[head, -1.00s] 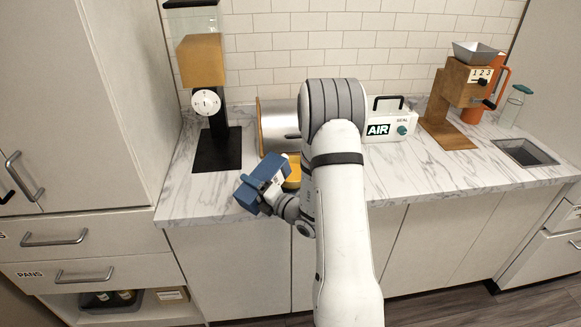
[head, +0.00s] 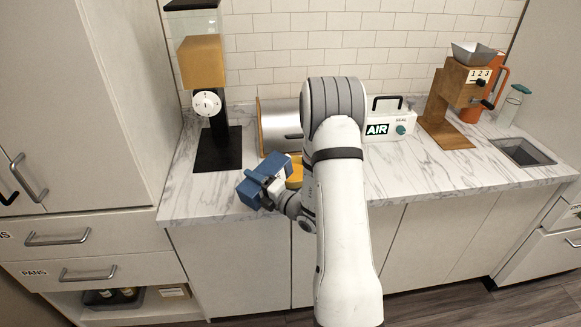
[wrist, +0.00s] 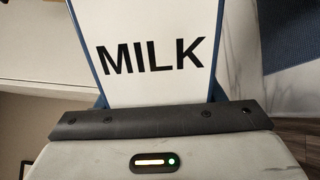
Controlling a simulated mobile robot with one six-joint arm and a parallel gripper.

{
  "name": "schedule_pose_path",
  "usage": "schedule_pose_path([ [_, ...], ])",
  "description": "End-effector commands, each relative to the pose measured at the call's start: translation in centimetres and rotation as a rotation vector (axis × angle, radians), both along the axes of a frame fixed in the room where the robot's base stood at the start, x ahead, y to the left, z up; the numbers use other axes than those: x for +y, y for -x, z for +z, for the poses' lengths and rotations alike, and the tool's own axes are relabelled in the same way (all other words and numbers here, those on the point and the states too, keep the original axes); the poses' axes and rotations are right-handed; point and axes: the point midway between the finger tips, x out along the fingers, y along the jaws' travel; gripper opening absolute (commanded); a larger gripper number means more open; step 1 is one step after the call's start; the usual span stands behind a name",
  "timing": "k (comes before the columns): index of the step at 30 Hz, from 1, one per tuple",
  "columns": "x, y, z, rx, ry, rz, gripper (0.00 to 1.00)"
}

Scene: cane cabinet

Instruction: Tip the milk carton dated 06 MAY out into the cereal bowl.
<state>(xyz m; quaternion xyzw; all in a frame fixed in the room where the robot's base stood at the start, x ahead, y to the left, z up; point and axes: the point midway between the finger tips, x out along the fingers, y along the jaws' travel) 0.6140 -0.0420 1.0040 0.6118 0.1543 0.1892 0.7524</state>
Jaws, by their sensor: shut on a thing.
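My gripper (head: 268,187) is shut on a blue milk carton (head: 256,184), held tilted over the front left of the marble counter. In the wrist view the carton's white face (wrist: 150,45) reads MILK and has blue edges. No date shows on the visible part. A yellow-orange bowl (head: 295,171) sits on the counter just right of and behind the carton. My arm and the carton hide part of it, and its inside cannot be made out. No milk stream is visible.
A dispenser with a dial (head: 206,103) stands behind left on a black base. A steel cylinder (head: 280,118) lies behind the bowl. An AIR box (head: 388,127), a wooden grinder (head: 448,105) and an orange jug (head: 497,85) stand right.

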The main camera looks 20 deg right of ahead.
Motion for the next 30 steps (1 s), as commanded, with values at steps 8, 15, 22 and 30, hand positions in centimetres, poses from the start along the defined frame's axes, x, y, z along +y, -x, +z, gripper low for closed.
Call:
schedule_pose_path([
  [8, -0.3, -0.2, 0.5, 0.016, -0.032, 0.000, 0.33],
  [15, -0.2, -0.2, 1.0, 0.032, -0.061, 0.000, 0.33],
  [22, -0.2, -0.1, 1.4, 0.046, -0.089, 0.000, 0.33],
  [30, -0.2, -0.1, 1.9, 0.064, -0.120, 0.000, 0.33],
])
